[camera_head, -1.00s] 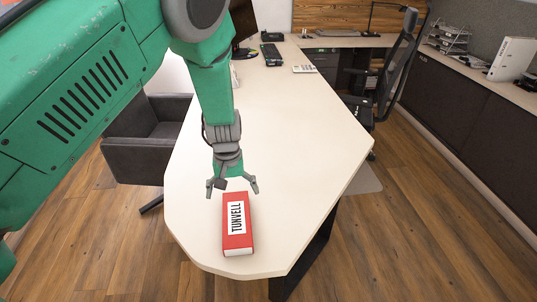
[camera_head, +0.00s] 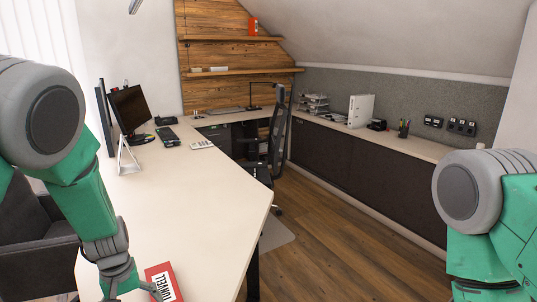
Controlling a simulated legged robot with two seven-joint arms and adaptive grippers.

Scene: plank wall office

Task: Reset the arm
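My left arm comes in from the left and reaches down over the near end of the desk (camera_head: 190,205). The wrist of my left gripper shows at the lower left, and one finger reaches toward the red box; the rest is cut off by the bottom edge. A red box (camera_head: 158,272) with a white label lies on the desk just right of this gripper, partly cut off. I cannot tell whether they touch. My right arm shows at the right edge, but its gripper is out of view.
A monitor (camera_head: 131,108), a white stand (camera_head: 127,155) and a phone (camera_head: 167,138) stand toward the back left of the desk. A dark office chair (camera_head: 276,140) is beyond the desk's right edge. A grey armchair (camera_head: 35,255) is at the left. Wood floor (camera_head: 330,250) is free at the right.

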